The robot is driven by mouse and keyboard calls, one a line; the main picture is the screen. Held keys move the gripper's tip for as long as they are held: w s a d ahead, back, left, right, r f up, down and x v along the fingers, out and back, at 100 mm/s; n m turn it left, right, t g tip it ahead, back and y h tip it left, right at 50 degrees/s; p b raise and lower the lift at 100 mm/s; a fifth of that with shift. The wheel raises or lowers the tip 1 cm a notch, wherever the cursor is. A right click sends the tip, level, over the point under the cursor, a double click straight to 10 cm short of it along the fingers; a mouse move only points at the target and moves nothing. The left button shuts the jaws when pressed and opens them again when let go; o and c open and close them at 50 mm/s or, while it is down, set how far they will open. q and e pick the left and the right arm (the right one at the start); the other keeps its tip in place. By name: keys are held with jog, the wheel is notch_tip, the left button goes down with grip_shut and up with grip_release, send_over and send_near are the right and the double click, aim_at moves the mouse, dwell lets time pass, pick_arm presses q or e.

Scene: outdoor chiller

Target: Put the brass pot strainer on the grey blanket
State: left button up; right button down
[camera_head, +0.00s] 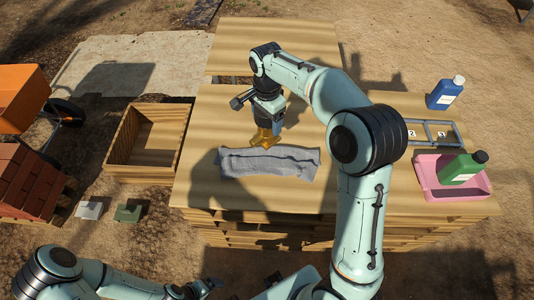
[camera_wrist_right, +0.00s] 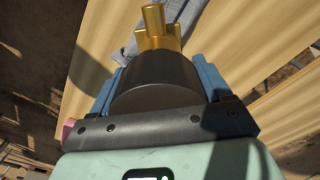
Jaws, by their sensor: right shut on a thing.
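The brass pot strainer (camera_head: 264,138) is in my right gripper (camera_head: 268,127), at the far edge of the grey blanket (camera_head: 270,162). The gripper points down and is shut on the strainer. I cannot tell whether the strainer touches the blanket or the table. In the right wrist view the strainer (camera_wrist_right: 154,28) sticks out beyond the gripper, with the blanket (camera_wrist_right: 188,12) behind it. The blanket lies folded in a wide strip on the wooden table. My left gripper (camera_head: 207,287) is low at the bottom of the head view, away from the table; its fingers are too small to judge.
An empty wooden crate (camera_head: 111,149) stands left of the table (camera_head: 200,120). On the right are a blue bottle (camera_head: 445,93), a grey frame (camera_head: 434,122) with numbered tags, and a pink tray (camera_head: 427,181) holding a green bottle (camera_head: 463,168). The table's far part is clear.

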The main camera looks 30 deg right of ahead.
pick_arm(q)
jog(key=shift+s+f+b, duration=0.55)
jog(key=shift+s+f, duration=0.1)
jog(key=shift+f, duration=0.25)
pick_arm(e)
notch_tip(320, 180, down, 16)
